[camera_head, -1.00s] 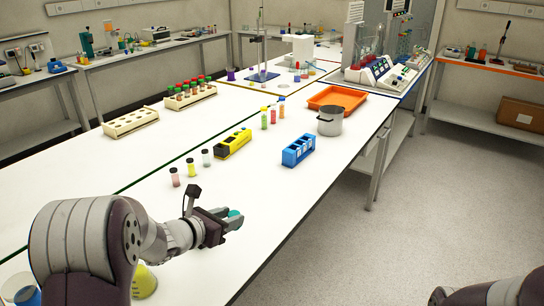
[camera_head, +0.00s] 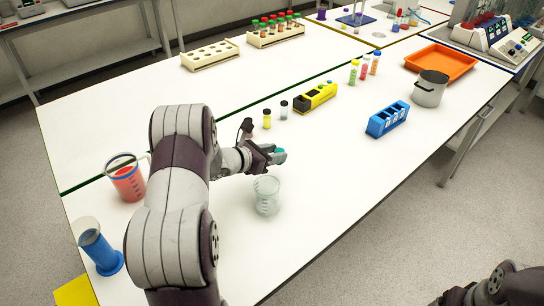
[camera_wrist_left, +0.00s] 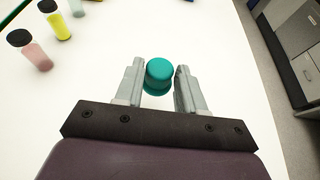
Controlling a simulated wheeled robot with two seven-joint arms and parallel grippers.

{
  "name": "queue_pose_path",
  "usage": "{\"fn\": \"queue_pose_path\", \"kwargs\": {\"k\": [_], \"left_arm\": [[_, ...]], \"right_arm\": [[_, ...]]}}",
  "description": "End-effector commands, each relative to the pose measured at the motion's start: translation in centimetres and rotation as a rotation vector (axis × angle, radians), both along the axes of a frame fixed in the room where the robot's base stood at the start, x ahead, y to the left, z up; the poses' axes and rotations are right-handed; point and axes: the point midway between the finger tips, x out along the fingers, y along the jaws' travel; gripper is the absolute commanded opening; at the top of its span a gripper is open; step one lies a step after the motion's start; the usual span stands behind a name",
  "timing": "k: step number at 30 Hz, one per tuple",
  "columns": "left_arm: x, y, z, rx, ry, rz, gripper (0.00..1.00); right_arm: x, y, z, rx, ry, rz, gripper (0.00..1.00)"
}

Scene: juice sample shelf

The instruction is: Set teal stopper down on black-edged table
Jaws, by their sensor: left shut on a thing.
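The teal stopper (camera_head: 279,152) is between the fingertips of my left gripper (camera_head: 276,156), over the white black-edged table (camera_head: 330,190). In the left wrist view, the stopper (camera_wrist_left: 158,76) sits between the two grey fingers of my left gripper (camera_wrist_left: 160,82), which is shut on it. The stopper's wide rounded top faces the camera. Bare white tabletop shows around it. Its exact height above the table is hard to tell. My right gripper is not in view; only part of my right arm shows at the lower right.
A clear glass vessel (camera_head: 267,196) stands just below the left gripper in the picture. Small vials (camera_head: 267,119), a yellow rack (camera_head: 317,96) and a blue rack (camera_head: 387,119) stand beyond. A red-filled beaker (camera_head: 126,178) and blue cylinder (camera_head: 98,248) stand left.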

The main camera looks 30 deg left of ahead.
Motion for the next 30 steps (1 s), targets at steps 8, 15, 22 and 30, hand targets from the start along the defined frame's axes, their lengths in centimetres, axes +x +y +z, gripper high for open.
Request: {"fn": "queue_pose_path", "kwargs": {"k": [8,15,22,30], "left_arm": [[0.7,1.6,-2.2,-0.004,0.003,0.000,0.10],[0.7,1.6,-5.1,0.000,-0.002,0.000,0.10],[0.7,1.6,-5.3,0.000,-0.002,0.000,0.10],[0.7,1.6,-5.3,0.000,-0.001,0.000,0.65]], "right_arm": [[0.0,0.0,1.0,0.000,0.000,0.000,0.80],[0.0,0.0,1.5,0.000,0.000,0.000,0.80],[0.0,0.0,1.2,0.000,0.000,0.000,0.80],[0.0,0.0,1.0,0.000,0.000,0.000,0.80]]}}
